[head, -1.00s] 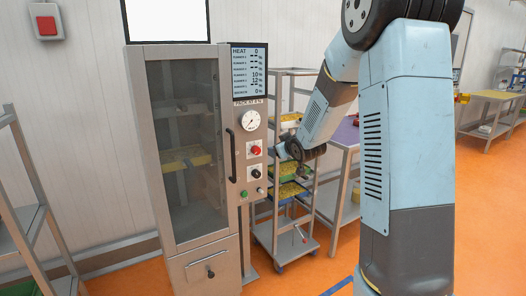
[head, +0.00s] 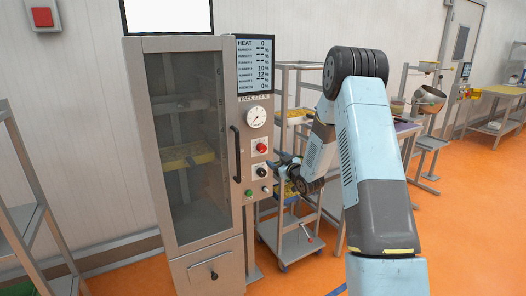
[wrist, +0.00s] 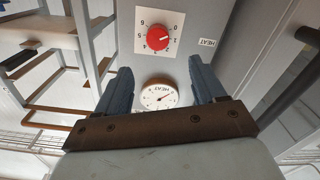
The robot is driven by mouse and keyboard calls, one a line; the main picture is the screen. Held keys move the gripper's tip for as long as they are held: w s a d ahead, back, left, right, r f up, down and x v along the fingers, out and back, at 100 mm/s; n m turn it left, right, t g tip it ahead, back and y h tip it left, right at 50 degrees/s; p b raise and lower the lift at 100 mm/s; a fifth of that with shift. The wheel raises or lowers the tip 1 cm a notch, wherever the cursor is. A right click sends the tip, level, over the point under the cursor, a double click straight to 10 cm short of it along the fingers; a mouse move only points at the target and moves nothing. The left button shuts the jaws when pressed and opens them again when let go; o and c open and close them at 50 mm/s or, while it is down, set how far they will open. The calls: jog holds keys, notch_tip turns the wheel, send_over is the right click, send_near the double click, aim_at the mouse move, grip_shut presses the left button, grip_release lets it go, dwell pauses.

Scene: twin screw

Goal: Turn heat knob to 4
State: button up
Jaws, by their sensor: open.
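The red heat knob (head: 261,147) is on the cabinet's control panel, below the round gauge (head: 256,118). In the head view my gripper (head: 281,163) is just right of the panel, close to the knobs.
A display (head: 256,65) above the panel reads HEAT 0. A black knob (head: 261,172) and small buttons sit below the red one. A vertical door handle (head: 236,153) is left of the panel. A rack (head: 298,240) with trays stands close on the right.

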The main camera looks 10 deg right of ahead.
aim_at(263, 149)
jog(key=x, duration=1.2)
jog(key=shift+w+d, duration=0.1)
jog(key=shift+w, duration=0.1)
jog(key=c, duration=1)
jog(key=shift+c, duration=0.3)
